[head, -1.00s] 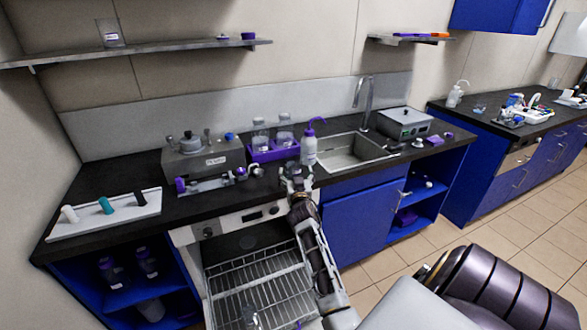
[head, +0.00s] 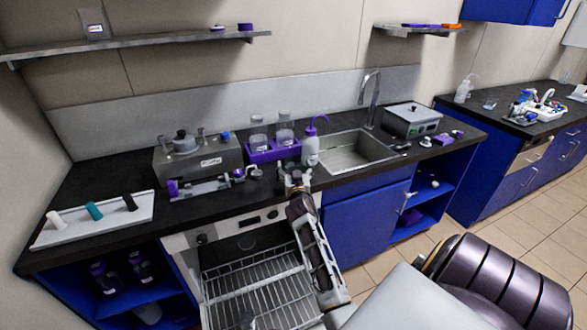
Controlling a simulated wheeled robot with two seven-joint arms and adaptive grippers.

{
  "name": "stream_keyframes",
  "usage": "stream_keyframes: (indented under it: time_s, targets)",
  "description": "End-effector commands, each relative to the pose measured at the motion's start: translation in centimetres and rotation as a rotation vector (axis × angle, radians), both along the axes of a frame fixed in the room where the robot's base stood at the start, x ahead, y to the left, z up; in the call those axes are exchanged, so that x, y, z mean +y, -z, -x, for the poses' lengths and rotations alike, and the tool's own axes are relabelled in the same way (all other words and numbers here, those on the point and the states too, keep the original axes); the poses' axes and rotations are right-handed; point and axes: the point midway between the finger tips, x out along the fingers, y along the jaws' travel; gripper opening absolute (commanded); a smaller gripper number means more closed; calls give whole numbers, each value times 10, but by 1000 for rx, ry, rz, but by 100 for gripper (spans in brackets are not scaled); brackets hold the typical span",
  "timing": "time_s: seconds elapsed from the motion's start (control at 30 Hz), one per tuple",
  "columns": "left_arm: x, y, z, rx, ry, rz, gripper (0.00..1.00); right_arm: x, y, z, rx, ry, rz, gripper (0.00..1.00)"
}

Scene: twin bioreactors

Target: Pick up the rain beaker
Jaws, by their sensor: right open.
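Two clear labelled vessels, one on the left (head: 258,133) and one on the right (head: 284,129), stand in a purple rack (head: 272,154) on the counter. A clear vessel (head: 246,321) shows partly at the bottom edge, in the open appliance. My right gripper (head: 297,178) is open and seems empty at the counter's front edge, below the purple rack and a purple-capped wash bottle. My left gripper is out of view.
The wash bottle (head: 311,148) stands beside the sink (head: 352,152). A grey device (head: 198,158) and a white tray with stoppers (head: 140,222) are to the left. Dark counter (head: 95,185) at left is partly bare.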

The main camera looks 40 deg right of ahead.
Motion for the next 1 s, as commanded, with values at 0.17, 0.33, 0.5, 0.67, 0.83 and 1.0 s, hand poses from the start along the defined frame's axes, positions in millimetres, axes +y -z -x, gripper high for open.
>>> stream_keyframes:
  time_s: [0.17, 0.33, 0.5, 0.67, 0.83, 1.0]
  targets:
    - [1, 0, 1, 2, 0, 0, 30, 0, 0, 0, 0, 0, 0, 85]
    - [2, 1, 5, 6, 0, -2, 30, 0, 0, 0, 0, 0, 0, 85]
    - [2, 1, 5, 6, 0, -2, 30, 0, 0, 0, 0, 0, 0, 69]
    - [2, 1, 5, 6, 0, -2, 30, 0, 0, 0, 0, 0, 0, 48]
    - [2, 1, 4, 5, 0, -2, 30, 0, 0, 0, -1, 0, 1, 30]
    - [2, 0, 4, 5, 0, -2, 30, 0, -1, 0, -1, 0, 1, 30]
